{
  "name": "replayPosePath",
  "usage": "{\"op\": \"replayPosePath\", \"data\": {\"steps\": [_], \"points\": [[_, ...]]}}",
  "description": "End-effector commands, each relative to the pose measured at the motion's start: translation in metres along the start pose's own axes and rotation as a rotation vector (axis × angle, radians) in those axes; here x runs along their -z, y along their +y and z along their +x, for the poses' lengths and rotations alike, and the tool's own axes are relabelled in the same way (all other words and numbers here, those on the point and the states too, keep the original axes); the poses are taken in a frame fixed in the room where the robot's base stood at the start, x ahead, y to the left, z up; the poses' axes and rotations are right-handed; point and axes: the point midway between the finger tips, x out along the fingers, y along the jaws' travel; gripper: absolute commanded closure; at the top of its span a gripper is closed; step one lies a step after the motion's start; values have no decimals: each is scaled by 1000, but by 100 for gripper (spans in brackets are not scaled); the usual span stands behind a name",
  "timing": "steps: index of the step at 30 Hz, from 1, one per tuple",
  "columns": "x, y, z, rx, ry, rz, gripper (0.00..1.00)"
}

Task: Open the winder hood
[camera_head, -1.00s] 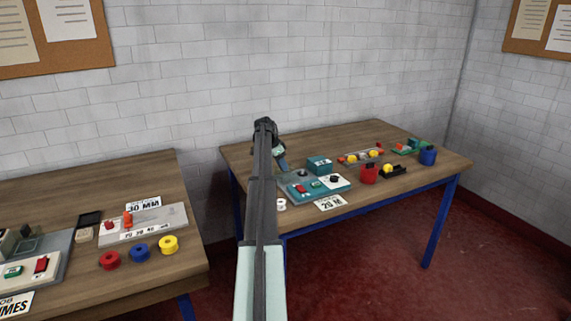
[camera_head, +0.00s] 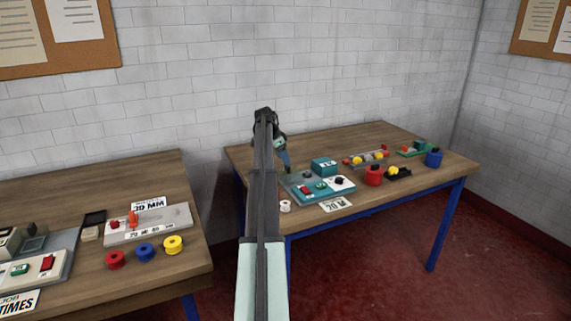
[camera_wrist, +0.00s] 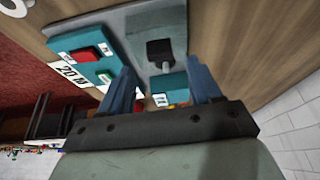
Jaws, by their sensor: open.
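The winder is a teal and grey machine on the right table, with a grey plate (camera_head: 296,181), a red button (camera_head: 304,188) and a black knob (camera_head: 339,180). A teal box (camera_head: 323,167), which looks like the hood, stands at its back. My gripper (camera_head: 285,163) hangs over the machine's left end, partly behind my arm. In the wrist view my gripper (camera_wrist: 160,75) has its blue fingers apart and holds nothing. Between them a teal block (camera_wrist: 168,90) shows, partly hidden, beside a black piece (camera_wrist: 160,52) on the grey plate. I cannot tell whether a finger touches anything.
A 20 M card (camera_head: 336,204) and a white spool (camera_head: 285,206) lie in front of the winder. A red pot (camera_head: 373,176), a blue pot (camera_head: 433,158) and other fixtures stand to its right. The left table (camera_head: 110,185) holds more devices and coloured spools.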

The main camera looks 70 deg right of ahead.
Motion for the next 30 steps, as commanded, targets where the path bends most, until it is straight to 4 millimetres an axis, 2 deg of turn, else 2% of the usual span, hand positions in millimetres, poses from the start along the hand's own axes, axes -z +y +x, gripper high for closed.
{"op": "replayPosePath", "data": {"steps": [1, 6, 15, 30], "points": [[0, -1, -12, 2, 1, 0, 36], [0, -1, -44, 1, 1, 0, 36], [0, 0, -81, 0, 0, 0, 36], [0, 0, -87, 0, 0, 0, 36]]}}
